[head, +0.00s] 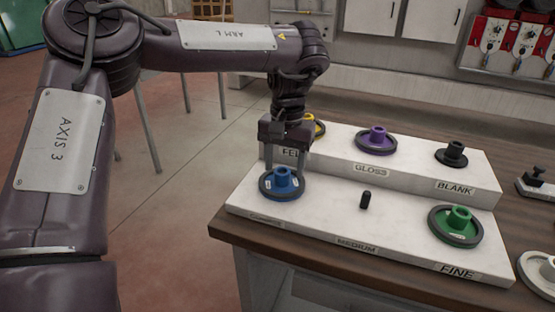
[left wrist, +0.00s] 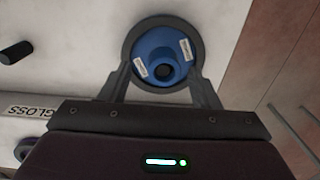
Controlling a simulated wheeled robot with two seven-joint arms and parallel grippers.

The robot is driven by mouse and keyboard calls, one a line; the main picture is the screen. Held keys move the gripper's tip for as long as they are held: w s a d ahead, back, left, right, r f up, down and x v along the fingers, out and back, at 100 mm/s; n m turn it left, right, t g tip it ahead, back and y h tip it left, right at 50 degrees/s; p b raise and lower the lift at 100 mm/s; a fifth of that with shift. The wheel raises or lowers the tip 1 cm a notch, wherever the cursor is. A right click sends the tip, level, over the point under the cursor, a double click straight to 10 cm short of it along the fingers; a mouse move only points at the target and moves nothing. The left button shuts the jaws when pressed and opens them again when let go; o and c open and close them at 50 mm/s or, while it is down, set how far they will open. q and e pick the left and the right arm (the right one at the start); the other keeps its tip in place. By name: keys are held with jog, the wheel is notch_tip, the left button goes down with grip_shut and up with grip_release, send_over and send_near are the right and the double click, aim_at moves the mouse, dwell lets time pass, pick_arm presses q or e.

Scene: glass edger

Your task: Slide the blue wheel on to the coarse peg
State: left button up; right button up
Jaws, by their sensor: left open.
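The blue wheel (head: 281,183), with a dark rim and raised hub, is at the left end of the lower step of the white rack (head: 310,222), above a faint label that seems to read COARSE. It looks flat. No coarse peg shows beside it; the hub's centre is dark in the left wrist view (left wrist: 166,69), and I cannot tell whether the peg fills it. My left gripper (head: 285,172) points down with its fingers apart on either side of the wheel; it also shows in the left wrist view (left wrist: 163,78). My right gripper is out of view.
A bare black peg (head: 366,200) stands at MEDIUM, and a green wheel (head: 456,224) is at FINE. The upper step holds a yellow wheel (head: 319,127), partly hidden, a purple wheel (head: 376,140) and a black one (head: 454,154). A pale wheel (head: 541,272) is at the right.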

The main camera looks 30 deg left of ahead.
pick_arm(q)
jog(key=shift+w+d+p, duration=0.2)
jog(key=shift+d+p, duration=0.1)
jog(key=shift+p, duration=0.05)
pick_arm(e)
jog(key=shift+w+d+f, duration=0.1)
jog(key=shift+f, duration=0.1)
pick_arm(q)
jog(key=shift+r, duration=0.1)
jog(key=shift+w+d+r+p, duration=0.1)
jog(key=shift+d+r+p, duration=0.2)
jog(key=shift+r, duration=0.2)
notch_tip(320, 180, up, 2)
jog(key=shift+w+a+r+p, duration=0.1)
jog(key=shift+p, duration=0.25)
notch_tip(320, 180, up, 5)
jog(key=p, duration=0.4)
jog(key=shift+a, duration=0.1)
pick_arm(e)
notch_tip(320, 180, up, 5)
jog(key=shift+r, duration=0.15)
